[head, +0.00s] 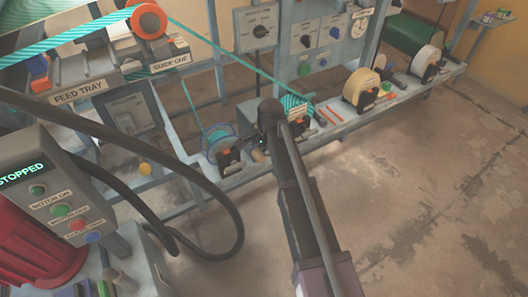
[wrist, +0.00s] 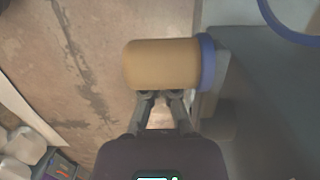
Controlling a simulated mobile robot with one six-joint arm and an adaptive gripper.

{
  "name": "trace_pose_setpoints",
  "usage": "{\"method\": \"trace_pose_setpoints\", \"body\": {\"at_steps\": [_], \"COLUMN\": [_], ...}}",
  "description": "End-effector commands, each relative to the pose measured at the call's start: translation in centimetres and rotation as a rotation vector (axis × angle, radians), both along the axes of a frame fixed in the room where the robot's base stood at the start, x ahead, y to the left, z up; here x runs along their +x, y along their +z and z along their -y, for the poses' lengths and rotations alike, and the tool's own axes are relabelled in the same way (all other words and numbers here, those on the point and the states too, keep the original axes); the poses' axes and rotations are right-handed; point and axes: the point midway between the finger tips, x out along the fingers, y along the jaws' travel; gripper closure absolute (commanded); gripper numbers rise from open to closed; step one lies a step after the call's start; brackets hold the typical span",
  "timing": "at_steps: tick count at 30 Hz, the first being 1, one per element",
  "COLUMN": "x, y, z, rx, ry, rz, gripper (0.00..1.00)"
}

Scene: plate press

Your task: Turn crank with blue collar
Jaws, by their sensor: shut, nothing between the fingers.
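The crank's tan cylindrical handle (wrist: 162,65) lies across the upper middle of the wrist view, with the blue collar (wrist: 207,62) at its right end against a grey housing (wrist: 262,85). My gripper (wrist: 161,96) is just below the handle in that view, its fingertips at the handle's lower edge. It is shut with nothing held; whether the tips touch the handle I cannot tell. In the head view the tan handle (head: 258,156) shows small beside the end of my arm, which hides my fingers and most of the crank.
A blue-rimmed reel (head: 220,140) stands left of the handle. A teal-striped roll (head: 296,106) and a tan roll (head: 361,87) stand to the right along the bench. A thick black cable loops at the left by a panel reading STOPPED (head: 22,174). The floor at right is clear.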

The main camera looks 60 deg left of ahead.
Motion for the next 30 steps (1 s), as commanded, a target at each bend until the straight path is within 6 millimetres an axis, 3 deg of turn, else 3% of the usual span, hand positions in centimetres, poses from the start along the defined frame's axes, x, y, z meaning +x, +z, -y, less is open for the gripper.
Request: {"method": "trace_pose_setpoints", "body": {"at_steps": [1,17,30], "x": [-0.8,-0.5,0.9], "y": [0.0,0.3,3.2], "z": [0.4,0.6,0.3], "rx": [-0.006,-0.006,-0.002], "ry": [0.006,0.003,-0.003], "rz": [-0.016,-0.016,-0.01], "gripper": [1.0,1.0,1.0]}}
